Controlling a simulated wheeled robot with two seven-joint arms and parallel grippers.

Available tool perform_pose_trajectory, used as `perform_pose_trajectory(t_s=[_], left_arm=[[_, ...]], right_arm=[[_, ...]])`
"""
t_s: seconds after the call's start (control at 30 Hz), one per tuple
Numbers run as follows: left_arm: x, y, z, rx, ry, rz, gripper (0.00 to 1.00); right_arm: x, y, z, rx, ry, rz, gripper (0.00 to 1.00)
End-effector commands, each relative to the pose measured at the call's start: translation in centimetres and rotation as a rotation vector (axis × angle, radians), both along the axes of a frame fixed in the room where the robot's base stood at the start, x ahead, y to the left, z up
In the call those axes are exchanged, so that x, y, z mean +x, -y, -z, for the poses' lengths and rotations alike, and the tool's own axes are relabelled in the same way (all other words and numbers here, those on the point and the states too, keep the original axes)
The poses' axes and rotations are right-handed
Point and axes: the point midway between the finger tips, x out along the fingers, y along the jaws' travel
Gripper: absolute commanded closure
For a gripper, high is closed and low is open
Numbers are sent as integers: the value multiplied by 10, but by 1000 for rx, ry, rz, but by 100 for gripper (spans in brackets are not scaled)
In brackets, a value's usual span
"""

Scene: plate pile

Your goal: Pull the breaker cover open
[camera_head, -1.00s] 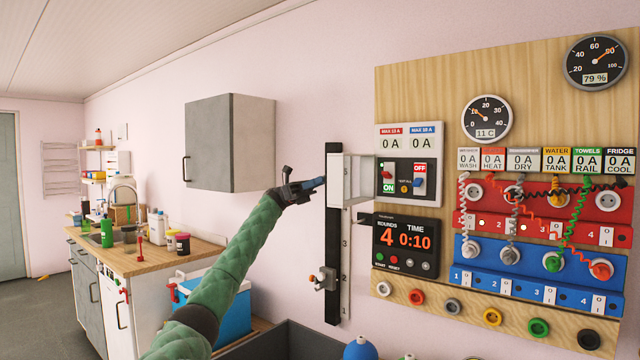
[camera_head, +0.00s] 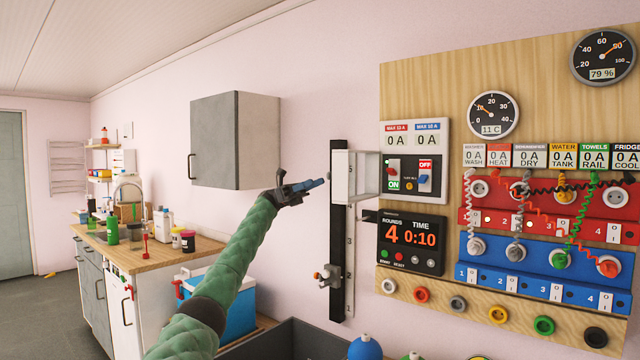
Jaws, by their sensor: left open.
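The breaker panel (camera_head: 413,138) is on the wooden board, with a red switch by the green ON label and a blue switch by the red OFF label. A pale box-like cover (camera_head: 350,178) stands out from the panel's left side, swung toward the black vertical rail, and both switches are uncovered. My left gripper (camera_head: 318,184) is open and empty, just left of the cover with a small gap. Its green sleeved arm comes up from the bottom left. My right gripper is not in view.
A timer (camera_head: 411,246) sits below the breaker panel. Sockets with coiled cables (camera_head: 515,253) fill the board's right. A black rail (camera_head: 338,280) with a clamp runs down beside the board. A grey wall cupboard (camera_head: 215,140) and a cluttered counter (camera_head: 150,255) are at left.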

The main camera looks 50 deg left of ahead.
Motion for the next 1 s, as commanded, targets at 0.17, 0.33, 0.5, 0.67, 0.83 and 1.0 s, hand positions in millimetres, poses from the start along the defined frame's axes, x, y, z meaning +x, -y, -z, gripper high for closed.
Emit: perform_pose_trajectory(t_s=[0.17,0.33,0.5,0.67,0.83,1.0], left_arm=[[-4,-18,7,-1,0,-2,56],[-5,-24,10,0,1,0,56],[-5,-24,10,0,0,0,56],[-5,-24,10,0,0,0,56],[-5,-24,10,0,0,0,56],[-5,-24,10,0,0,0,56]], right_arm=[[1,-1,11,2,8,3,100],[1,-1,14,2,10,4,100],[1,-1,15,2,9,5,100],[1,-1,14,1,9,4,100],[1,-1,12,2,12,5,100],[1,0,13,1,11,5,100]])
